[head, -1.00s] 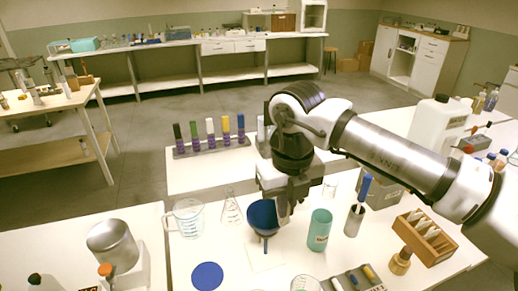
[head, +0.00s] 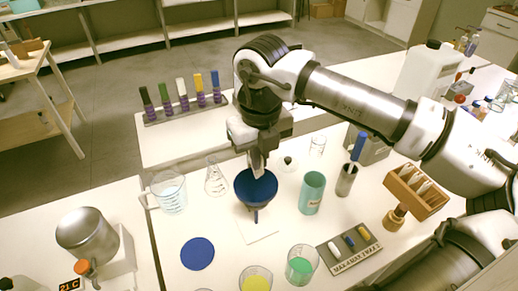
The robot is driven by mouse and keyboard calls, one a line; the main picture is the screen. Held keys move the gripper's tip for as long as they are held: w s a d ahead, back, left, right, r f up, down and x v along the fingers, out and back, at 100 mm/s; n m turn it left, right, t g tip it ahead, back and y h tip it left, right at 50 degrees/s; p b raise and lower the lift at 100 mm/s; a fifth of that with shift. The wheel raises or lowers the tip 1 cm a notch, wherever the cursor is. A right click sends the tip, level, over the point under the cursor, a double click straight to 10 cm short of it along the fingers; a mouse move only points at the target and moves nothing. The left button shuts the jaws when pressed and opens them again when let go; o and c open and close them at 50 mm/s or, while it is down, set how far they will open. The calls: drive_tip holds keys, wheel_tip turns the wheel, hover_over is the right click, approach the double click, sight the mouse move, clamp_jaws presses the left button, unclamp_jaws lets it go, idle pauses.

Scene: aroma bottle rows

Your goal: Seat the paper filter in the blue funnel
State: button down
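The blue funnel (head: 256,188) stands upright with its wide mouth up, over a pale square base (head: 258,230) on the white table. My gripper (head: 258,170) points down at the funnel's far rim, its fingertips at or just over the mouth. The fingers look close together and greyish white. I cannot tell whether they are apart or shut on something. I cannot make out the paper filter; a pale filter between the fingers or inside the funnel would be hard to separate from them at this size.
A measuring jug (head: 169,193) and a conical flask (head: 215,178) stand left of the funnel. A teal cylinder (head: 312,193) stands close on its right. A blue disc (head: 197,253) lies in front, with beakers of yellow (head: 255,281) and green (head: 300,266) liquid nearby.

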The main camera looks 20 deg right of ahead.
sight(259, 177)
wheel_tip(259, 177, down, 7)
drive_tip(key=b, duration=0.2)
drive_tip(key=shift+b, duration=0.35)
drive_tip(key=shift+f+b, duration=1.35)
drive_tip(key=shift+b, duration=0.05)
drive_tip(key=c, duration=1.6)
unclamp_jaws()
drive_tip(key=shift+o, duration=0.2)
drive_tip(key=r, duration=0.4)
drive_tip(key=r+b, duration=0.1)
drive_tip(key=r, duration=0.4)
drive_tip(key=r+b, duration=0.1)
drive_tip(key=r, duration=0.3)
drive_tip(key=shift+s+r, duration=0.25)
drive_tip(key=shift+r, duration=0.15)
